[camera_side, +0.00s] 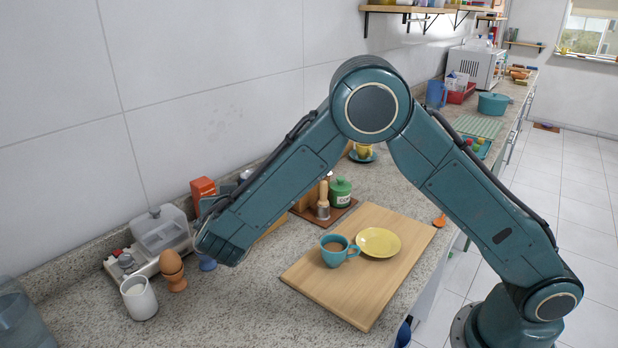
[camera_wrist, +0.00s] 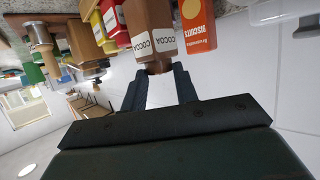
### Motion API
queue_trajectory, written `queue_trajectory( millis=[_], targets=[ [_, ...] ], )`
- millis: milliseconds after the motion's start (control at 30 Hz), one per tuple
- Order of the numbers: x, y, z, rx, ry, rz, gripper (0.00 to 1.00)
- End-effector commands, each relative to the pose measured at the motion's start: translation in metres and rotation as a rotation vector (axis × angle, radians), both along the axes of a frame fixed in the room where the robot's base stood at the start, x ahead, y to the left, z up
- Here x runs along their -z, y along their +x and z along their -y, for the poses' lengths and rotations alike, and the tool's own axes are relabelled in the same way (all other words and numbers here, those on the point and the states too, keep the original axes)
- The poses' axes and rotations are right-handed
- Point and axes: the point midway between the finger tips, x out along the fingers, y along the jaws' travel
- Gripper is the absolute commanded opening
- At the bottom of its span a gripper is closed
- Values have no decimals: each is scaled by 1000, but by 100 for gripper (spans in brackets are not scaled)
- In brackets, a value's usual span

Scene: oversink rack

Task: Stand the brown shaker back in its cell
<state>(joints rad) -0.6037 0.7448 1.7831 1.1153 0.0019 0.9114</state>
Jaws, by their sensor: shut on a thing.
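The brown shaker (camera_wrist: 151,28) fills the top middle of the wrist view, with white COCOA labels on two faces. My gripper (camera_wrist: 161,78) is shut on its narrow end, which lies between the two dark fingertips. The wrist view is turned upside down, with the counter at the top. In the side view my forearm hides the shaker and most of my gripper. Red and yellow containers (camera_wrist: 112,22) stand close beside the shaker in the wrist view. I cannot make out the shaker's cell, nor whether its base touches anything.
An orange biscuit box (camera_wrist: 197,28) is close on the shaker's other side; it also shows by the wall (camera_side: 203,187). A cutting board (camera_side: 345,290) carries a teal cup (camera_side: 335,256) and yellow plate (camera_side: 378,242). An egg cup (camera_side: 176,283) and white mug (camera_side: 139,300) stand front left.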

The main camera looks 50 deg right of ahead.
Motion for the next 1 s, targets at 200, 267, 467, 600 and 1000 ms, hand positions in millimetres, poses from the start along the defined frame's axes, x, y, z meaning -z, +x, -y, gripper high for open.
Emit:
queue_trajectory(
  millis=[200,267,467,600,1000],
  targets=[
    [8,0,0,-1,-1,-1,0],
    [13,0,0,-1,-2,-2,0],
    [36,0,0,-1,-1,-1,0],
    [42,0,0,-1,-1,0,0],
    [45,0,0,0,-1,-1,31]
  ],
)
